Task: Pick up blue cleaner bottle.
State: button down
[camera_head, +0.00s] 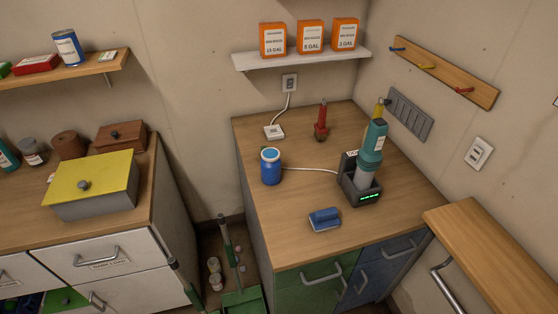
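A blue bottle (271,170) with a lighter blue lid and a pale label stands upright on the wooden counter (297,222), near its left edge. It looks like the blue cleaner bottle, but I cannot read its label. A white cord runs on the counter from beside it to a dark charging dock (359,184). My gripper is not in view, and nothing visible touches the bottle.
A teal tool (372,146) stands in the dock. A blue brush or sponge (324,219) lies in front, and a red tool (321,122) stands behind. Orange boxes (310,37) sit on the shelf above. A green dustpan (243,299) is on the floor.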

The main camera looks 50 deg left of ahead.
aim_at(270, 162)
jog(key=u, duration=2)
jog(key=i+j+z, duration=0.45)
jog(key=i+j, duration=0.55)
